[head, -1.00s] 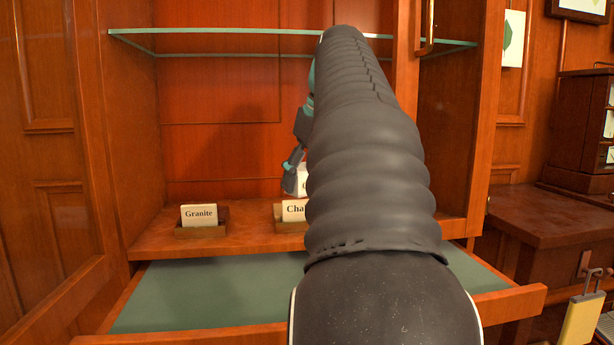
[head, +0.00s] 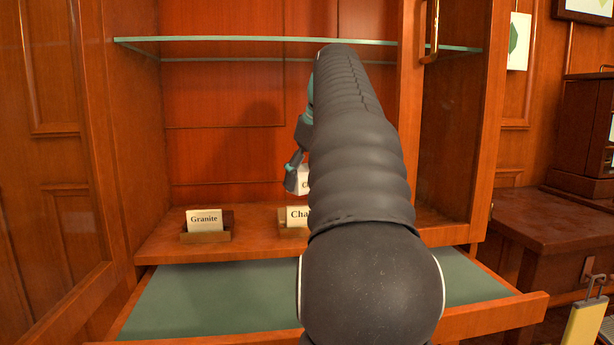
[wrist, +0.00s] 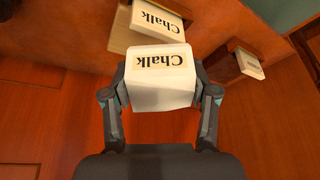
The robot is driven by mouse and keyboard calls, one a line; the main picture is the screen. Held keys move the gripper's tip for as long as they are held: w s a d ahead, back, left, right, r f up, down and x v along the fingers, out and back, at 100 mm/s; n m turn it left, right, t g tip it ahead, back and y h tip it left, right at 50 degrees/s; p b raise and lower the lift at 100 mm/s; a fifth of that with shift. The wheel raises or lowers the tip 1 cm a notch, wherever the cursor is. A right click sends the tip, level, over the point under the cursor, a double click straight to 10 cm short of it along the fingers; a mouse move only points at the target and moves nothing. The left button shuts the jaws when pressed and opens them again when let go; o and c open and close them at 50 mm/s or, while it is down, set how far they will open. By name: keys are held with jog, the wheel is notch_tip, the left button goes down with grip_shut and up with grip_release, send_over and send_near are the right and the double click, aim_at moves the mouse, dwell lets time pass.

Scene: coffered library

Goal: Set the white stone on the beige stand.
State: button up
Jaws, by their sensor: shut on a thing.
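The white stone (wrist: 160,92) is a pale block marked "Chalk". My gripper (wrist: 161,88) is shut on it, with one finger on each side. In the head view the stone (head: 303,182) and the gripper (head: 294,178) are partly hidden behind my arm, above the cabinet's lower shelf. A stand with a "Chalk" card (head: 297,215) is on that shelf, its right part hidden by my arm. In the wrist view this stand shows a beige side (wrist: 120,36) just beyond the stone. The stone overlaps it in the picture; I cannot tell the gap between them.
A "Granite" card (head: 204,220) stands in a wooden holder left of the chalk stand, with bare shelf between. A glass shelf (head: 230,40) crosses above. An open green-lined drawer (head: 215,295) juts out below. A cabinet door edge is on the right.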

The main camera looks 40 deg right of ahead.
jog(key=shift+w+d+p, duration=0.35)
jog(key=shift+w+d, duration=0.1)
jog(key=shift+w, duration=0.3)
jog(key=shift+w+d+p, duration=0.3)
jog(key=shift+w+d, duration=0.15)
jog(key=shift+w, duration=0.25)
jog(key=shift+w+d+p, duration=0.35)
jog(key=shift+w+d, duration=0.1)
jog(key=shift+w, duration=0.3)
jog(key=shift+f, duration=0.1)
jog(key=shift+f+b, duration=0.7)
jog(key=shift+f, duration=2.05)
jog(key=shift+f, duration=0.45)
jog(key=o, duration=1.5)
jog(key=shift+v, duration=3.75)
